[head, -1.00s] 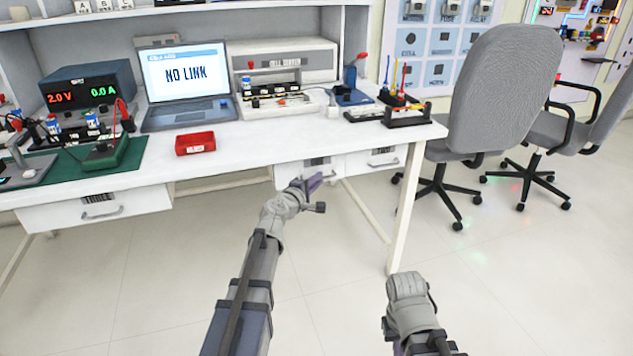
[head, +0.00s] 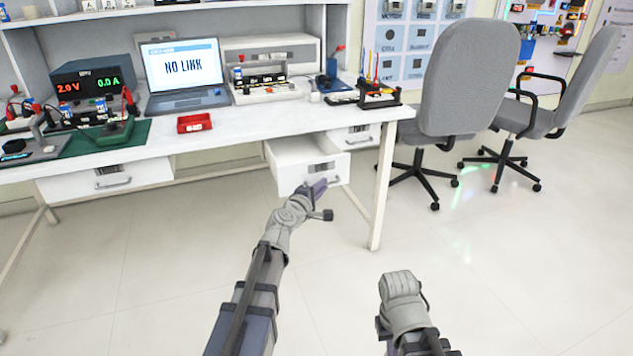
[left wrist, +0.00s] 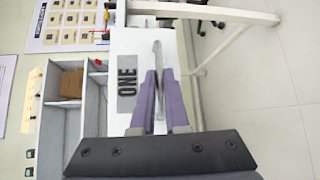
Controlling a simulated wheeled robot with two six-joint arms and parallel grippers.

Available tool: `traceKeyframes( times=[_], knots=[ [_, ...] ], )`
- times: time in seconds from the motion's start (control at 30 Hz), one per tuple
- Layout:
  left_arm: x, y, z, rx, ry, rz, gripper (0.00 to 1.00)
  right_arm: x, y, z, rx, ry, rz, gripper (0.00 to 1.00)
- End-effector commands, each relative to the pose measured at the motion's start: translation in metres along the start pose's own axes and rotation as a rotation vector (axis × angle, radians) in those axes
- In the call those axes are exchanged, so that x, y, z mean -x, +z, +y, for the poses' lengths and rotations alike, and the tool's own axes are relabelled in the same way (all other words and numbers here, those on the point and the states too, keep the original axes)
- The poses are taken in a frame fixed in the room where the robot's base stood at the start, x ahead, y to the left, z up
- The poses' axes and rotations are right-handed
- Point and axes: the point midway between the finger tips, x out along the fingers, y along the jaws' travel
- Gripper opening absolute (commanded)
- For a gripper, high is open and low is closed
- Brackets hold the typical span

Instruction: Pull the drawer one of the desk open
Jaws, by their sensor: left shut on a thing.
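Drawer one (head: 292,164) of the white desk (head: 235,118) stands partly pulled out below the desktop. Its front, labelled ONE, fills the middle of the left wrist view (left wrist: 127,118). My left gripper (head: 318,188) is at the drawer front. In the left wrist view, its purple fingers (left wrist: 160,103) are shut on the drawer's bar handle (left wrist: 158,55). The drawer's divided inside shows there, with a brown block (left wrist: 72,83) in one compartment.
Another closed drawer (head: 350,137) is just right, and one (head: 105,180) is at the left. A desk leg (head: 383,185) stands right of the open drawer. Grey chairs (head: 470,75) stand further right. The floor before the desk is clear.

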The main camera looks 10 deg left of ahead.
Motion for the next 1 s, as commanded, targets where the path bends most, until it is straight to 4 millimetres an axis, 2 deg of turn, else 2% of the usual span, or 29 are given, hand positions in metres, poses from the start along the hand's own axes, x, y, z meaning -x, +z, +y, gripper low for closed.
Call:
traceKeyframes(
  times=[0.1,0.4,0.43,0.67,1.0],
  knots=[
    [0.0056,0.0048,-0.0012,0.001,0.001,0.001,0.00,0.0002,-0.0001,0.0000,0.000,0.000,0.000,0.00],
    [0.0051,0.0047,-0.0011,0.001,0.001,0.002,0.00,0.0001,-0.0001,0.0000,0.000,0.000,0.000,0.00],
    [0.0051,0.0047,-0.0011,0.001,0.001,0.002,0.14,0.0001,0.0000,0.0000,0.000,0.000,0.000,0.00],
    [0.0051,0.0048,-0.0012,0.001,0.001,0.001,0.40,0.0001,0.0000,0.0000,0.000,0.000,0.000,0.00],
    [0.0076,0.0051,-0.0011,0.001,0.000,0.001,0.42,0.0006,0.0000,0.0000,0.000,0.000,0.000,0.00]
  ],
)
